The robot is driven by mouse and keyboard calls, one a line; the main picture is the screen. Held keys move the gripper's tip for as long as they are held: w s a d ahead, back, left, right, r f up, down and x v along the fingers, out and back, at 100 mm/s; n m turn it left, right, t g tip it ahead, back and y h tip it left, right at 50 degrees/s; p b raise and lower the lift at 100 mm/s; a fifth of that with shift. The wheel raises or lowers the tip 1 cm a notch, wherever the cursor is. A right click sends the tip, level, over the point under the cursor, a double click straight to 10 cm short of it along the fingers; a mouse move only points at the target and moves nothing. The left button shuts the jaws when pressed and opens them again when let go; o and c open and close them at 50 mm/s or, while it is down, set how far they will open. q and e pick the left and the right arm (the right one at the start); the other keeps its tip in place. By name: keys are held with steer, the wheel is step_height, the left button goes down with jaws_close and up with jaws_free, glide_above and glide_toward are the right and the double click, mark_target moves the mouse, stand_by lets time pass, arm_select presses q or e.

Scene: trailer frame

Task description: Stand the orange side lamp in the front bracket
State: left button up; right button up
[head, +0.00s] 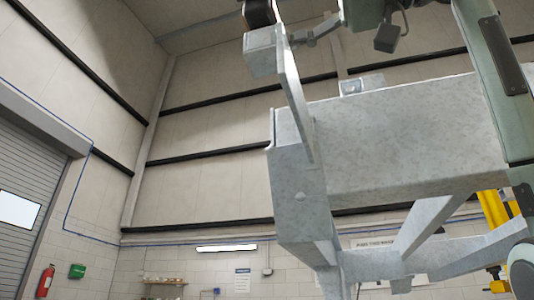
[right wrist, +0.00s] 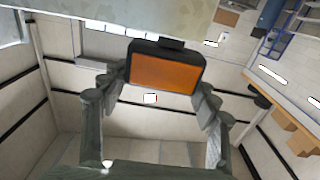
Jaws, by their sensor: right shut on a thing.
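The orange side lamp (right wrist: 165,73) has a black housing and an orange face, seen in the right wrist view. My right gripper (right wrist: 162,88) is shut on it, one finger at each side. A dark stub on the lamp's edge meets or overlaps the pale metal at the top of that view; contact is unclear. In the head view, a dark, orange-tinted body, apparently the lamp (head: 259,12), is cut off by the top edge. It is directly above a boxy grey bracket (head: 261,52); I cannot tell whether it is seated. My left gripper is out of view.
The galvanised trailer frame (head: 390,150) fills the centre and right of the head view, with slanting struts below. A small grey box (head: 362,86) sits on its top edge. A yellow object (head: 493,208) stands behind at right. A roller door (head: 25,170) and open space are at left.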

steer(key=shift+f+b, duration=0.35)
steer(key=shift+f, duration=0.25)
steer(key=o, duration=1.4)
steer(key=shift+r, duration=0.1)
steer(key=shift+c, duration=0.2)
steer(key=v, duration=0.7)
steer(key=shift+d, duration=0.25)
